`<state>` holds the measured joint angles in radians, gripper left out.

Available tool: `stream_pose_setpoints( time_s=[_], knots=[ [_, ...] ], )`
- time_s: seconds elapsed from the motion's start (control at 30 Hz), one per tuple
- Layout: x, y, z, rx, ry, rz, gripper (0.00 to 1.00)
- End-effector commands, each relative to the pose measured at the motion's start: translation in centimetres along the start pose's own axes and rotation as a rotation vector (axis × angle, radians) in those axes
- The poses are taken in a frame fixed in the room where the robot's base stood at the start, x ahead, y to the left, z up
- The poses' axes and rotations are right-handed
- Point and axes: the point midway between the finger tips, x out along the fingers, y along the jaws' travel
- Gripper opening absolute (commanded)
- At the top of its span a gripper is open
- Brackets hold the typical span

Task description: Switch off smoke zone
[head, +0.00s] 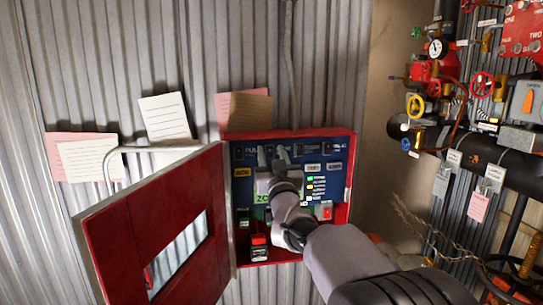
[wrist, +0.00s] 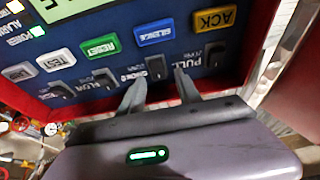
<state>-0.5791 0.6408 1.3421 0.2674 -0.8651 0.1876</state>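A red alarm panel cabinet (head: 342,212) hangs open on the corrugated wall, with a blue control face (head: 338,172). Along the top of that face runs a row of small black switches. In the wrist view the face is upside down, and the smoke zone switch (wrist: 155,67) stands beside a partly hidden label. My gripper (wrist: 160,82) is open and empty, with one finger on each side of this switch; contact cannot be told. In the head view my gripper (head: 272,156) reaches up to the switch row. My arm hides part of the face.
The pull zone switch (wrist: 213,54) and flow switch (wrist: 108,77) flank it closely. ACK (wrist: 213,19), silence (wrist: 155,36), reset (wrist: 100,47) and test (wrist: 55,60) buttons line the face. The red cabinet door (head: 130,240) stands open leftward. Pipes and valves (head: 430,105) are at right.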

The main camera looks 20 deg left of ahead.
Motion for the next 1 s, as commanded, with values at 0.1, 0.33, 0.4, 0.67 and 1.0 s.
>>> stream_pose_setpoints(
  time_s=[0.1, 0.33, 0.4, 0.67, 1.0],
  knots=[
    [0.0, 0.0, 0.1, 0.0, -0.001, 0.0, 0.4],
    [-1.1, 0.0, 0.1, 0.0, -0.002, 0.0, 0.4],
    [-2.7, 0.0, 0.1, -0.001, -0.003, 0.0, 0.4],
    [-11.6, 0.0, 0.1, 0.0, -0.002, 0.0, 0.4],
    [-17.3, 0.0, 0.1, 0.0, -0.001, 0.0, 0.4]
  ],
)
